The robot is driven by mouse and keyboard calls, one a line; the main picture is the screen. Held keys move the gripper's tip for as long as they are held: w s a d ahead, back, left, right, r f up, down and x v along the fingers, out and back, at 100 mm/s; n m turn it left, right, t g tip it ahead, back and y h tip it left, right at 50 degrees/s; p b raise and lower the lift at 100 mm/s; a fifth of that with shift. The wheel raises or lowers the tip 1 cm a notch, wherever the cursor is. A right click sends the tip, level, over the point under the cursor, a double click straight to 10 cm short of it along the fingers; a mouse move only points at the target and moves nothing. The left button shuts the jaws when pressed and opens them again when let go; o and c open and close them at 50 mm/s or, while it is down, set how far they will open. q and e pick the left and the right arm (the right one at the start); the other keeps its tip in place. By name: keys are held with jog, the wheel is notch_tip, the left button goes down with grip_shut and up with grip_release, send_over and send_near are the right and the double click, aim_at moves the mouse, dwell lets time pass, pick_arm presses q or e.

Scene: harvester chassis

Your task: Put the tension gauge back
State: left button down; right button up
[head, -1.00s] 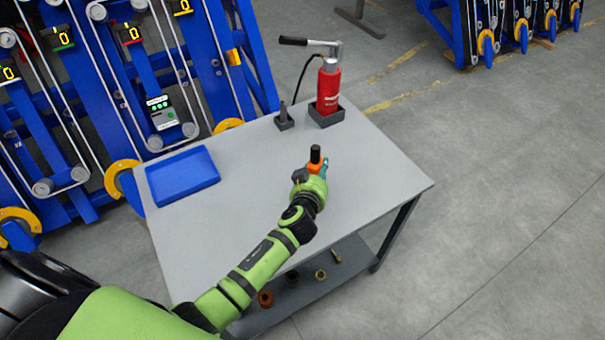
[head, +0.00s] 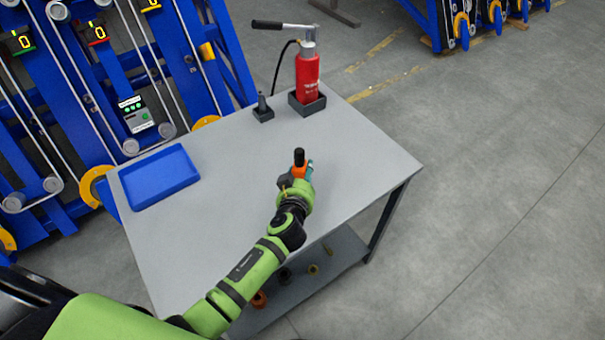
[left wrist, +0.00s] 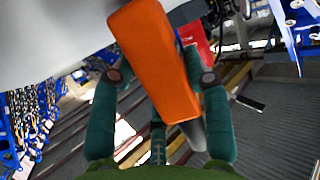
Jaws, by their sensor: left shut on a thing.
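The tension gauge has an orange body (head: 300,171) with a black upright knob (head: 299,157). My left gripper (head: 306,177) is shut on it above the right half of the grey table (head: 235,225). The gap between gauge and tabletop cannot be judged. My right gripper is not in view.
An empty blue tray (head: 159,200) lies on the table's left side. A red hand pump (head: 307,75) in a dark holder and a small dark holder with a tool (head: 263,108) stand at the back. Several small parts lie on the lower shelf (head: 345,262). Blue machine frames (head: 110,70) stand behind.

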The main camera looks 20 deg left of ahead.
pick_arm(q)
jog(key=shift+w+f, duration=0.1)
jog(key=shift+f, duration=0.15)
jog(key=shift+r, duration=0.1)
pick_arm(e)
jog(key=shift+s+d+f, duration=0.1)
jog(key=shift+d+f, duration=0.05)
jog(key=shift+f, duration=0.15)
pick_arm(q)
jog(key=c, duration=0.6)
grip_release()
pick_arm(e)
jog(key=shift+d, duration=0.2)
